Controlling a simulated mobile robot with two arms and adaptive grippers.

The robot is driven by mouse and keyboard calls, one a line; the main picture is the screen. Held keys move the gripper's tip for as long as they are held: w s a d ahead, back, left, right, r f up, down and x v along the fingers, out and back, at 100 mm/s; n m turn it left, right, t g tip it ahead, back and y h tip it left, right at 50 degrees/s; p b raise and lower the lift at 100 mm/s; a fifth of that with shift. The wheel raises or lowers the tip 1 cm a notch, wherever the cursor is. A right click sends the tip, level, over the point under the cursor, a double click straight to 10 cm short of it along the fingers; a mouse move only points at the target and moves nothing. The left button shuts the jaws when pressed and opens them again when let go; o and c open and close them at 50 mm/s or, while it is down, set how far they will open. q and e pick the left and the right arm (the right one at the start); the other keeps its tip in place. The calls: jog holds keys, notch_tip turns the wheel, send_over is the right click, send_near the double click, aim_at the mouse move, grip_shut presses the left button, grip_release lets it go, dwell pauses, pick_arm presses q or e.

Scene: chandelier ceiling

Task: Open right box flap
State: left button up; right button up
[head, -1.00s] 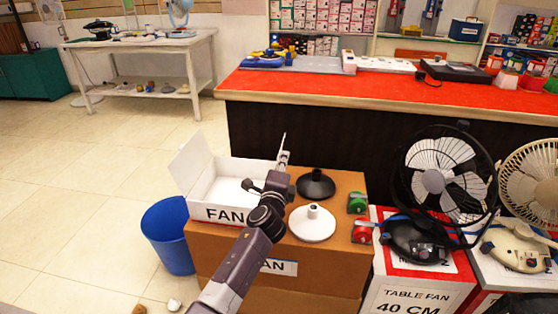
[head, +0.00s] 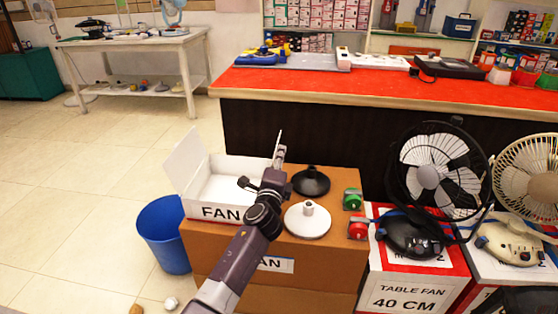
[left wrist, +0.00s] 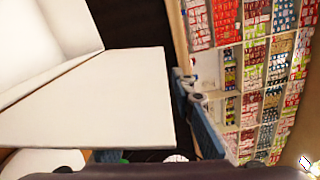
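An open white box (head: 218,190) marked FAN stands on a larger brown carton (head: 230,262). Its left flap (head: 186,160) stands up and leans outward to the left. A thin pale upright edge (head: 281,138) shows at the box's right side, seen nearly edge-on; it looks like the right flap. My left gripper (head: 277,156) is at this right side, partly hiding it. In the left wrist view a broad white panel (left wrist: 105,100) lies beside bluish-grey finger parts (left wrist: 203,122). I cannot tell whether they touch, or the finger opening. My right gripper is not seen.
A black fan base (head: 311,181) and a white one (head: 307,220) stand on the carton right of the box. Green (head: 352,199) and red (head: 358,228) items sit by its right edge. A blue bin (head: 163,236) stands left. A red-topped counter (head: 390,92) is behind.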

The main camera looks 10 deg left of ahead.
pick_arm(q)
jog(key=shift+s, duration=0.15)
jog(key=s, duration=1.1)
jog(key=shift+s+a, duration=0.2)
jog(key=shift+s, duration=0.2)
jog(key=shift+f, duration=0.1)
